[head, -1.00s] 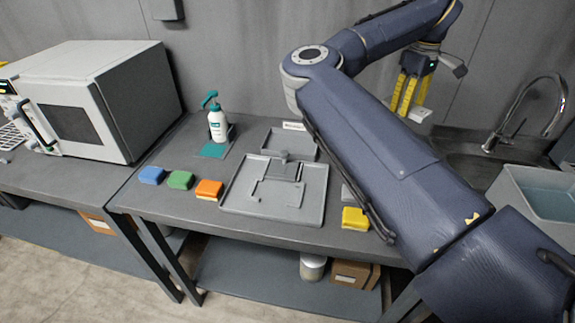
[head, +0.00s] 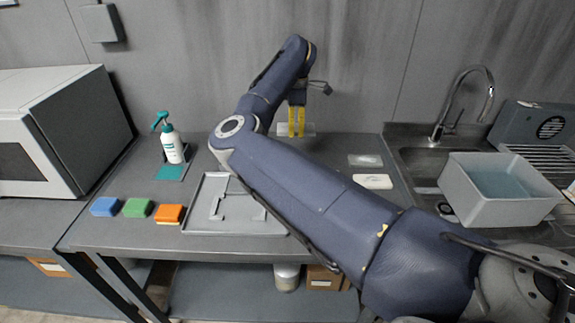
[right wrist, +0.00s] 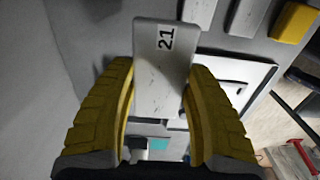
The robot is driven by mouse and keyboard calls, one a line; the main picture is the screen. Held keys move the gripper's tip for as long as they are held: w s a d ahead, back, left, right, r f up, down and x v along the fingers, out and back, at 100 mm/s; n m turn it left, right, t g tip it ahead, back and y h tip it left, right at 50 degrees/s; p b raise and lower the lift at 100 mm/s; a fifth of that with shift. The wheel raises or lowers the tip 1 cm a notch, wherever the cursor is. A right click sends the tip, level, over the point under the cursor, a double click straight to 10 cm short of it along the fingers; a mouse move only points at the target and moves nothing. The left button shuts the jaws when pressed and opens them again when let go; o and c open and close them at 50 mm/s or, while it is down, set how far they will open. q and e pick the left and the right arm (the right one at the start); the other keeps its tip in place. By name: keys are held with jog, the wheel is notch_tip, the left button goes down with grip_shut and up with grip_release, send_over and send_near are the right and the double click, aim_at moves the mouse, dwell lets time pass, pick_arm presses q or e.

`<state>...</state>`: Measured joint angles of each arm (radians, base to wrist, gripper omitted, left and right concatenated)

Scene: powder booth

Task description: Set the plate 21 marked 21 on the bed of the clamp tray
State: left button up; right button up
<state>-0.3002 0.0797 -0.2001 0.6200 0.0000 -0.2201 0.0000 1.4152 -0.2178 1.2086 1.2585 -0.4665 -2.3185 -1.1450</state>
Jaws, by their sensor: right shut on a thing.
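Plate 21 (right wrist: 160,75) is a grey slab with a black "21" label near its far end in the right wrist view. My right gripper (right wrist: 160,110) is shut on it, one yellow finger on each side. In the head view my right gripper (head: 296,122) points down at the back of the bench, with the pale plate (head: 310,129) at its fingertips. The clamp tray (head: 192,210) is a flat grey tray with raised parts, nearer the front of the bench, apart from the plate. My right arm hides its right part. My left gripper is out of view.
Blue (head: 106,206), green (head: 137,207) and orange (head: 169,214) sponges lie left of the tray. A spray bottle (head: 173,148) stands behind. A water bin (head: 470,207) stands by the sink. A white bar (head: 373,181) lies right.

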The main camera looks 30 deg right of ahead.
notch_tip(320, 180, down, 15)
jog(key=shift+r, duration=0.2)
dwell(0.6)
jog(key=shift+f, duration=0.15)
jog(key=o, duration=1.2)
jog(key=shift+o, duration=0.2)
notch_tip(320, 180, up, 12)
jog(key=shift+r, duration=0.15)
